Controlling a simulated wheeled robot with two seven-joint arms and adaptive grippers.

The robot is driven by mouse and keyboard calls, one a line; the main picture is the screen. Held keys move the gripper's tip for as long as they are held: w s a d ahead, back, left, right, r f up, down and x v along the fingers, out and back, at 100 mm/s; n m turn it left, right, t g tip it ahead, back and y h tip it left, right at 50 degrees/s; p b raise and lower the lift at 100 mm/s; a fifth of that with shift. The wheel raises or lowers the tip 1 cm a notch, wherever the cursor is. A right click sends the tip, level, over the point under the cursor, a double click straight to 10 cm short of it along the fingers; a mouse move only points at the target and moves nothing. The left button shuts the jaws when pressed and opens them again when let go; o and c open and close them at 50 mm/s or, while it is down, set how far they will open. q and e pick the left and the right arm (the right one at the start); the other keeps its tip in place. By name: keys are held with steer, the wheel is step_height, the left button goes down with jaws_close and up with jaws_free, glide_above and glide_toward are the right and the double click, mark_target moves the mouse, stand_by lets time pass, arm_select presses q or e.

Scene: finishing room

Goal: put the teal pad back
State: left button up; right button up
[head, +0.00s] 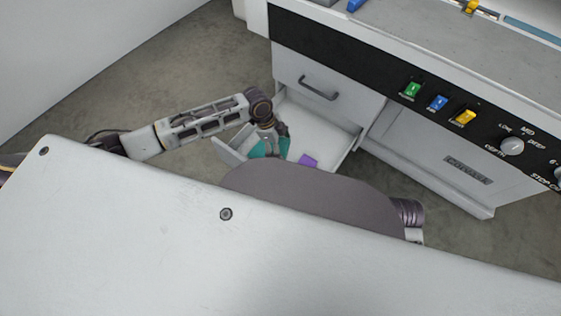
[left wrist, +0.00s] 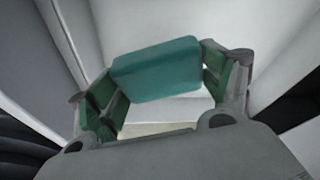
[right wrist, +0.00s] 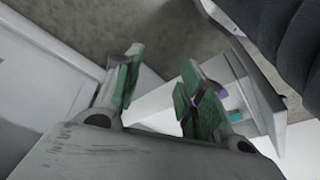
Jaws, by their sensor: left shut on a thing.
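The teal pad (left wrist: 158,70) is held between the two green-lined fingers of my left gripper (left wrist: 165,82) in the left wrist view. In the head view the left gripper (head: 270,143) reaches down into the open drawer (head: 231,152), with the teal pad (head: 259,150) partly hidden by the gripper. I cannot tell whether the pad touches the drawer floor. A purple pad (head: 308,160) lies in the drawer, to the right of the gripper. My right gripper (right wrist: 158,85) is open and empty in the right wrist view; the head view does not show its fingers.
A closed drawer front with a dark handle (head: 319,89) is above the open drawer. The cabinet's black panel carries green, blue and yellow switches (head: 438,102) and a knob (head: 512,146). Bare floor (head: 190,75) lies left of the cabinet.

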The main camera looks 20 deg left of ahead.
arm_select(q)
step_height(320, 180, down, 6)
steer(key=shift+r+b, duration=0.25)
steer(key=shift+b, duration=0.8)
steer(key=shift+f, duration=0.35)
arm_select(e)
steer(key=shift+a+r+t, duration=0.3)
steer(key=shift+a+r, duration=0.05)
steer(key=shift+a, duration=0.05)
arm_select(q)
steer(key=shift+f+b, duration=0.3)
steer(key=shift+f, duration=0.2)
steer(key=shift+f+b, duration=0.4)
steer(key=shift+f, duration=1)
arm_select(e)
steer(key=f, duration=0.2)
steer(key=a+f+y, duration=0.1)
steer(key=shift+w+f+t, duration=0.15)
steer(key=shift+w+t, duration=0.15)
steer(key=shift+w, duration=0.1)
